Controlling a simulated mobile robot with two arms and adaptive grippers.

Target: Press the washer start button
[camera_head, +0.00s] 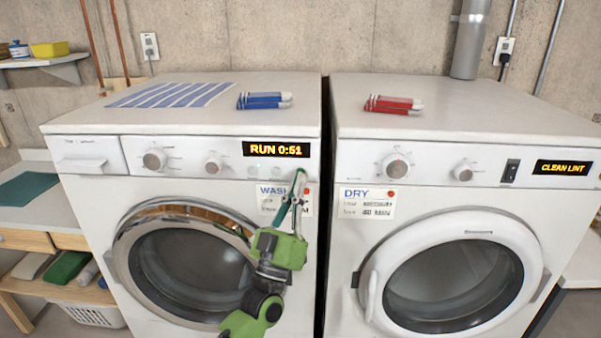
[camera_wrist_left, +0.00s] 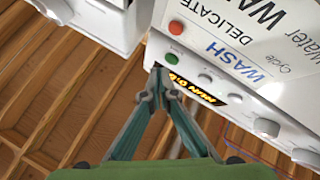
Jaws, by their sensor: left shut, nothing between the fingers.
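The white washer (camera_head: 90,215) stands on the left with its round door facing me. Its display (camera_head: 276,149) is lit and reads RUN 0:51; it also shows, turned over, in the left wrist view (camera_wrist_left: 190,86). A green button (camera_wrist_left: 173,57) sits on the panel near the display, beside the WASH card (camera_wrist_left: 235,62). My left gripper (camera_head: 300,176) is shut and empty, its tips at the right end of the washer panel, just below the display. In the wrist view its tips (camera_wrist_left: 159,78) are close to the green button; contact cannot be told. My right gripper is out of view.
The dryer (camera_head: 335,250) stands to the right across a narrow gap, its display (camera_head: 564,168) reading CLEAN LINT. Blue (camera_head: 264,100) and red (camera_head: 393,105) folded cloths and a striped cloth (camera_head: 170,95) lie on top. Shelves stand at left.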

